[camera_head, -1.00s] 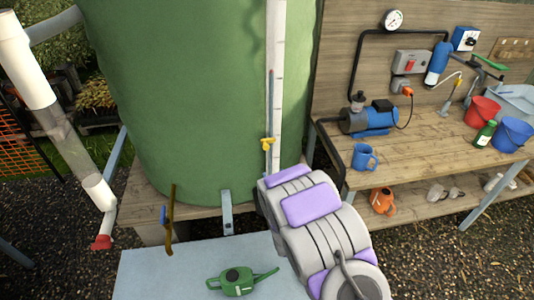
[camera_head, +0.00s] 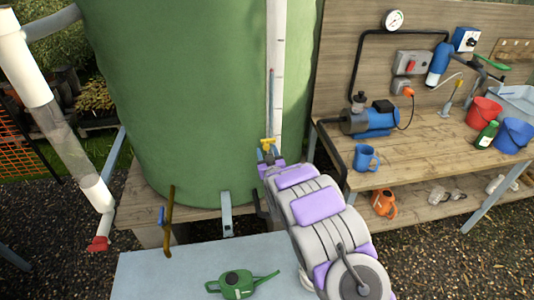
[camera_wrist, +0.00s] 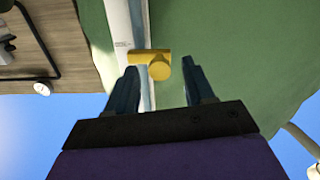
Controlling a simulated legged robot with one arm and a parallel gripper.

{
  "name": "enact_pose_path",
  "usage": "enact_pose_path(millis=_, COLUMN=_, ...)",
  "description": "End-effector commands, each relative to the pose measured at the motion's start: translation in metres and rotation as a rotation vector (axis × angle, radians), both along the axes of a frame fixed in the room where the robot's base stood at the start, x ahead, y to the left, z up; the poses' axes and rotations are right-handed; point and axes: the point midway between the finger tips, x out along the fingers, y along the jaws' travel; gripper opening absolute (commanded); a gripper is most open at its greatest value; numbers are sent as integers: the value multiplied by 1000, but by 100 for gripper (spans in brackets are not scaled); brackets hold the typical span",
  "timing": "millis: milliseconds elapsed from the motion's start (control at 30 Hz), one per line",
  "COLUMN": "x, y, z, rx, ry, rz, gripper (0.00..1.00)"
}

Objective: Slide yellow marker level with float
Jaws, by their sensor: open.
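The yellow marker (camera_head: 267,144) sits low on a white gauge strip (camera_head: 278,50) on the front of the green tank (camera_head: 180,90). A thin bluish sight tube (camera_head: 271,100) runs up the strip above the marker, with a reddish spot near its top. I cannot clearly make out the float. My gripper (camera_head: 268,158) is open just below the marker in the head view. In the wrist view, the marker (camera_wrist: 158,66) lies between the tips of my two spread fingers, with gaps on both sides.
A green watering can (camera_head: 237,283) rests on a pale surface (camera_head: 160,275) in front. A white pipe (camera_head: 25,65) stands at left. The tank front above the marker is clear.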

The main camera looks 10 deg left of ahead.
Motion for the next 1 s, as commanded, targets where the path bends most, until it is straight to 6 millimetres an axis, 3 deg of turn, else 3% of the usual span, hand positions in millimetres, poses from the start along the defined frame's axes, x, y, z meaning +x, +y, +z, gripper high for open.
enact_pose_path(millis=433, x=7, y=2, z=-1, rx=-2, ry=2, rz=1, gripper=53)
enact_pose_path(millis=1000, x=6, y=3, z=-1, rx=-2, ry=2, rz=1, gripper=0)
